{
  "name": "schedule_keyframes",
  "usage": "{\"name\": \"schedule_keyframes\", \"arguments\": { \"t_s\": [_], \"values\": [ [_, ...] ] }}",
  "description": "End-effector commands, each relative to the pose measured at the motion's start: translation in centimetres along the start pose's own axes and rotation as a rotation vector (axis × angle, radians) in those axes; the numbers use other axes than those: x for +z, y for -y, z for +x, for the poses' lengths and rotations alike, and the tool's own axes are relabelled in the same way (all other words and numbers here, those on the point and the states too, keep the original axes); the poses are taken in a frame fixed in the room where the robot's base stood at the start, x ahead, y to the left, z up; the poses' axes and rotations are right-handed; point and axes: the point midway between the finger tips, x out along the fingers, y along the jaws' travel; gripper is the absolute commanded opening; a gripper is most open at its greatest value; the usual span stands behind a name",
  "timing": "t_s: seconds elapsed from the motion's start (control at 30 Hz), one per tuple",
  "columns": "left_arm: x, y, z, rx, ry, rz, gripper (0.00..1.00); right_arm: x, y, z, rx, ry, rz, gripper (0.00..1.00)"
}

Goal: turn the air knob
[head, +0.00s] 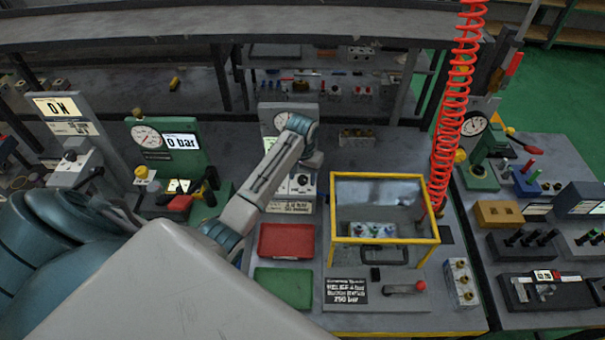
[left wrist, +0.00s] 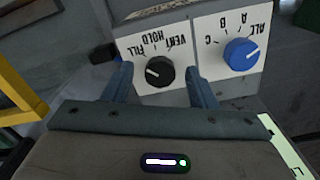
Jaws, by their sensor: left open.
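A black knob (left wrist: 159,72) with a white pointer line sits on a white panel (left wrist: 140,48) marked FILL, HOLD and VENT, upside down in the left wrist view. Its line lies toward the left. A blue knob (left wrist: 241,54) marked ALL, A, B, C is beside it, on the right. My left gripper (left wrist: 158,82) is open, with one finger on each side of the black knob; I cannot tell whether they touch it. In the head view my left gripper (head: 310,163) hangs over the knob panel (head: 301,185), partly hidden by my arm. My right gripper is not in view.
A yellow-framed clear box (head: 432,242) stands right of the panel. A red tray (head: 286,241) and a green tray (head: 283,286) lie in front. A green gauge station (head: 176,150) reading 0 bar is on the left. A red coiled hose (head: 455,110) hangs at the right.

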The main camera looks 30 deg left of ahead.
Motion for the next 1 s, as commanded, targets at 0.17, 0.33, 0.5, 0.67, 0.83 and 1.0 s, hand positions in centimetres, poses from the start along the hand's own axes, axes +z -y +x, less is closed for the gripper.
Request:
{"name": "schedule_keyframes", "arguments": {
  "t_s": [0.17, 0.33, 0.5, 0.67, 0.83, 1.0],
  "values": [
    [0.0, 0.0, 0.04, 0.0, 0.0, 0.0, 0.52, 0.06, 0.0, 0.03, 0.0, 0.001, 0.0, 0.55],
    [0.01, 0.01, 0.02, 0.0, 0.0, 0.0, 0.23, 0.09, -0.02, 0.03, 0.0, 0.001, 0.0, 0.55],
    [0.01, 0.01, 0.01, 0.0, 0.0, 0.001, 0.07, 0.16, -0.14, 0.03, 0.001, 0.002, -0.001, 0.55],
    [0.01, 0.02, -0.01, 0.0, 0.0, 0.018, 0.07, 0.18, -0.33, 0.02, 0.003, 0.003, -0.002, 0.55],
    [0.0, 0.03, -0.02, 0.0, 0.0, 0.083, 0.07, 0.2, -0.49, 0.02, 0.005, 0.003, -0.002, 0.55],
    [0.0, 0.05, -0.04, 0.0, 0.0, 0.199, 0.07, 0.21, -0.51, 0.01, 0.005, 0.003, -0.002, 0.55]
  ]
}}
